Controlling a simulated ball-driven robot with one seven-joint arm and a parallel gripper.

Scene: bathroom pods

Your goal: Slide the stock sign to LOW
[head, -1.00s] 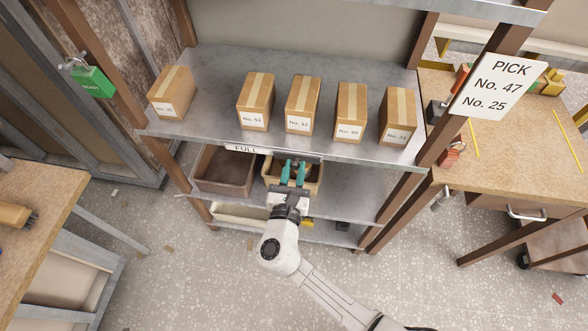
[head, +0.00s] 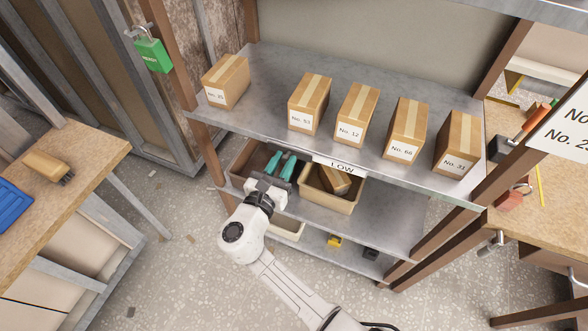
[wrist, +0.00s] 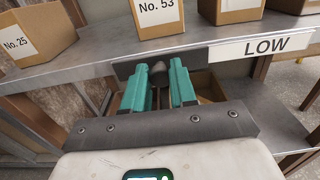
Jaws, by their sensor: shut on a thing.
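The stock sign is a strip on the shelf's front edge. Its white LOW label (head: 340,167) is uncovered, and it also shows large in the wrist view (wrist: 265,46). A dark sliding plate (wrist: 125,69) lies left of LOW, where no FULL lettering shows. A dark rounded knob (wrist: 158,73) stands out from the plate. My gripper (wrist: 159,82), with teal fingers, is shut on the knob. In the head view my gripper (head: 281,166) is at the shelf edge left of LOW; the knob cannot be made out there.
Several numbered cartons (head: 356,115) stand on the metal shelf (head: 290,65) above. A brown bin (head: 250,160) and a tan bin (head: 328,203) holding a box sit on the shelf below. Wooden posts flank the rack. Workbenches stand left and right.

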